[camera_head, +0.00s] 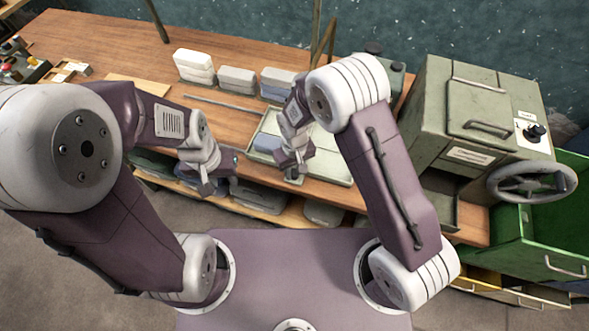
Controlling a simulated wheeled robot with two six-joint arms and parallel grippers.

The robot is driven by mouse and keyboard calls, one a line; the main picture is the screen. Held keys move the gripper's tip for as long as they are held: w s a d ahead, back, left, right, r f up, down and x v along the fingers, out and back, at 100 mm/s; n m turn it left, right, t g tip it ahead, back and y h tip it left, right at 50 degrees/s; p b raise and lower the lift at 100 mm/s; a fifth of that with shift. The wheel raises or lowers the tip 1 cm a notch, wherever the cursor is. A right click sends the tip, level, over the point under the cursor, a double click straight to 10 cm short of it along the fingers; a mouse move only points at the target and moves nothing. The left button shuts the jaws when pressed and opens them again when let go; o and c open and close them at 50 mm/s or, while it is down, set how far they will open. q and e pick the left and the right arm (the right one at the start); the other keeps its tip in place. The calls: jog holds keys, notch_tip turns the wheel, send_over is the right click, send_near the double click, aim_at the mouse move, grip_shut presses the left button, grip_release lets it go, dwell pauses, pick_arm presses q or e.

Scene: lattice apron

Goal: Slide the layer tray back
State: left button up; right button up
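A shallow pale green tray (331,165) lies on the wooden workbench, at the centre right. A blue-grey block (265,142) lies in its left part. My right gripper (291,171) points down at the tray's front edge and hides part of it. I cannot tell whether it touches the tray or whether its fingers are open. My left gripper (208,186) hangs by the bench's front edge, left of the tray and apart from it. Its fingers are too small to read.
Pale and grey blocks (237,79) stand in a row behind. Dark items fill a lower shelf (262,197). Bare bench (110,45) shows at the back left.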

grip_shut()
dwell(1.1)
